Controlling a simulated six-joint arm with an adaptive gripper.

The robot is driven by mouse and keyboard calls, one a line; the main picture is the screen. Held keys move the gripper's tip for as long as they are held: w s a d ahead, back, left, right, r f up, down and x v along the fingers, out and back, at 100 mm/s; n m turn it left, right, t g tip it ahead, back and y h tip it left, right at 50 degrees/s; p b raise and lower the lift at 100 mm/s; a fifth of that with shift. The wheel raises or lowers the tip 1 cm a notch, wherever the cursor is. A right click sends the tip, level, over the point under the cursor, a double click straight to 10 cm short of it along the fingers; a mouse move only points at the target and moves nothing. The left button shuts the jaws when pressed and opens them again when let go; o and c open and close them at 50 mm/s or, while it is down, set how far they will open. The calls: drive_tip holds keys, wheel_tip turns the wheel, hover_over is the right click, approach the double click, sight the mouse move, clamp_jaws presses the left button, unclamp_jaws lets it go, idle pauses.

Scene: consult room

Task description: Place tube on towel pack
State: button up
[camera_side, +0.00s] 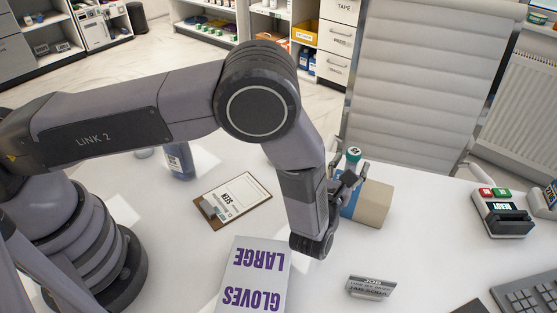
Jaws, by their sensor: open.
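The tube (353,155) shows as a teal cap on a short, pale upper part and looks about upright; its lower part is hidden by my gripper. The towel pack (373,205) is a beige block with a blue band, lying on the white table. My gripper (351,180) is open at the pack's left side, with its fingers around or right beside the tube. The tube appears over the pack's blue part. I cannot tell whether the tube's foot touches the pack, or whether a finger touches the tube.
A gloves box (253,275) lies in front, left of my gripper. A clipboard (236,200) and a dark blue bottle (179,160) are farther left. A small sign (370,287), a card terminal (502,215) and a keyboard (530,291) are to the right. A chair (420,80) stands behind the table.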

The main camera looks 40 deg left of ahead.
drive_tip(key=s+d, duration=0.2)
drive_tip(key=s, duration=0.8)
drive_tip(key=a+r+n+g+y, duration=0.8)
drive_tip(key=a+r+n+g, duration=0.4)
drive_tip(key=a+r+n, duration=0.85)
drive_tip(key=s+a+r+n+g+h, duration=0.4)
drive_tip(key=s+a, duration=0.6)
drive_tip(key=a, duration=0.1)
drive_tip(key=s+d+r+n+t+h, duration=0.1)
drive_tip(key=s+r+n+t+h, duration=0.3)
drive_tip(key=s+n+h, duration=0.3)
drive_tip(key=s+n, duration=0.2)
drive_tip(key=s, duration=0.2)
drive_tip(key=shift+s, duration=0.4)
